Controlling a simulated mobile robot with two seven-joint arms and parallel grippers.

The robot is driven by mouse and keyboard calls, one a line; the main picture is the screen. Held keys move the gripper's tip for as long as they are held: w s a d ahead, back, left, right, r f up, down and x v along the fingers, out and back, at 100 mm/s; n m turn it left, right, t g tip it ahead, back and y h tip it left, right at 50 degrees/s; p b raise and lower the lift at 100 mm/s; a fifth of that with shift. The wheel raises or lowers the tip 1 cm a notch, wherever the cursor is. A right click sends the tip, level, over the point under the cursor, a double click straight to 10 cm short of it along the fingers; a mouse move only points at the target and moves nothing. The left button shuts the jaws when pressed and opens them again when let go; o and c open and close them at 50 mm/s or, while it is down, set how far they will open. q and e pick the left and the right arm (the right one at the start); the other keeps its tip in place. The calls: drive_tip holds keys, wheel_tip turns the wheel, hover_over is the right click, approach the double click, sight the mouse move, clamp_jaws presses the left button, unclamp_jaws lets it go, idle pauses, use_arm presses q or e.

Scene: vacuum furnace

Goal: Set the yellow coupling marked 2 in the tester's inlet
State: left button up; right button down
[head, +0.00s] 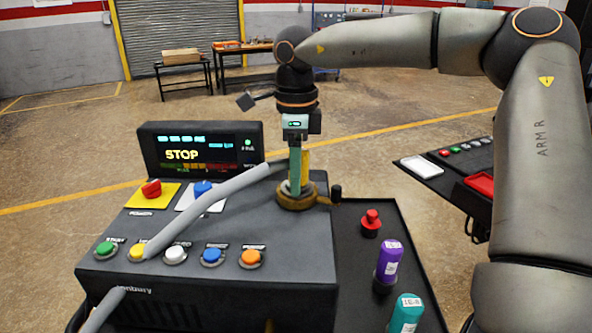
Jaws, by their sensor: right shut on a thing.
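The tester (215,262) is a dark box with a lit screen (207,150) reading STOP. Its inlet appears to be the brass ring (297,198) at the right of its top. My right gripper (299,180) comes down from above, upright, with a teal finger in front. It is shut on the yellow coupling (305,163), which shows as a narrow strip beside that finger. The coupling's lower end is at the brass ring; the finger hides how deep it sits. Its mark cannot be read. My left gripper is out of view.
A thick grey hose (212,202) arches across the tester's top to behind the gripper. Several coloured buttons line the front. A black side tray (352,283) holds a red-topped part (371,221), a purple bottle (390,261) and a teal bottle (405,314). A dark panel (465,160) stands at right.

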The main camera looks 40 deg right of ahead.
idle(0.4)
drive_tip(key=shift+c, duration=0.7)
unclamp_jaws()
wheel_tip(320, 180, up, 13)
drive_tip(key=shift+f, duration=0.2)
